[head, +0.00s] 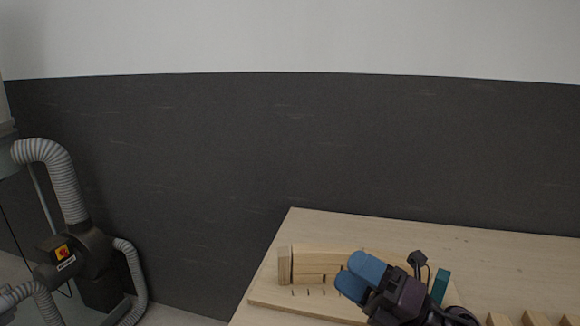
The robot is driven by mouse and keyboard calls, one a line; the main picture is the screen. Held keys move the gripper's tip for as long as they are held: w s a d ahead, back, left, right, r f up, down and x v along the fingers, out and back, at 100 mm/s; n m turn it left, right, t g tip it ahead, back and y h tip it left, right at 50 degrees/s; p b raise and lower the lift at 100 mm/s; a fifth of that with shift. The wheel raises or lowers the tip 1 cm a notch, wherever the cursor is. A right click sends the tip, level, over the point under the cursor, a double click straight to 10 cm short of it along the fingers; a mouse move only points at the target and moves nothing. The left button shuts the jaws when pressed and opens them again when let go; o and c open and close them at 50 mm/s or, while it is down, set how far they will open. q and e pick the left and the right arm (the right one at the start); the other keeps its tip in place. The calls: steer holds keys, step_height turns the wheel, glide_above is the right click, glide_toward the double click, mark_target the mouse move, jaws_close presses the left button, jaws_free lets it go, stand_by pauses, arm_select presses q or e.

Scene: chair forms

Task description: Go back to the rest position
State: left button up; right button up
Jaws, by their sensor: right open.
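My right gripper (354,277), dark with blue fingers, is at the bottom of the head view, right of the middle. It is open, with nothing seen between its fingers. It is over or in front of a pale wooden form (318,261) made of blocks on a flat board (275,296), and hides part of them. I cannot tell whether it touches the wood. Several small dark pegs or holes show on the board in front of the blocks. My left gripper is not in view.
The light wooden table (470,236) fills the lower right; its back part is clear. Several wooden pieces (534,319) lie at its bottom right. A small teal piece (440,286) shows beside my right gripper. A machine with grey hoses (62,180) stands at the left. A dark wall (250,150) is behind.

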steer(key=s+d+f+m+t+h, duration=0.2)
steer(key=d+f+m+h, duration=0.55)
steer(key=m+h, duration=0.5)
steer(key=s+d+f+m+t+h, duration=0.25)
steer(key=d+f+m+h, duration=0.55)
steer(key=m, duration=0.8)
steer(key=s+d+f+m+g, duration=0.1)
steer(key=s+f+m+g, duration=0.1)
steer(key=s+f+g, duration=0.35)
steer(key=s+f+m+g, duration=0.2)
steer(key=s, duration=0.6)
steer(key=s+d+f+m+g, duration=0.1)
steer(key=s+f+m+g, duration=0.1)
steer(key=s+f+g, duration=0.3)
steer(key=w+f+t, duration=0.6)
steer(key=f+t, duration=0.3)
steer(key=shift+n+y, duration=0.45)
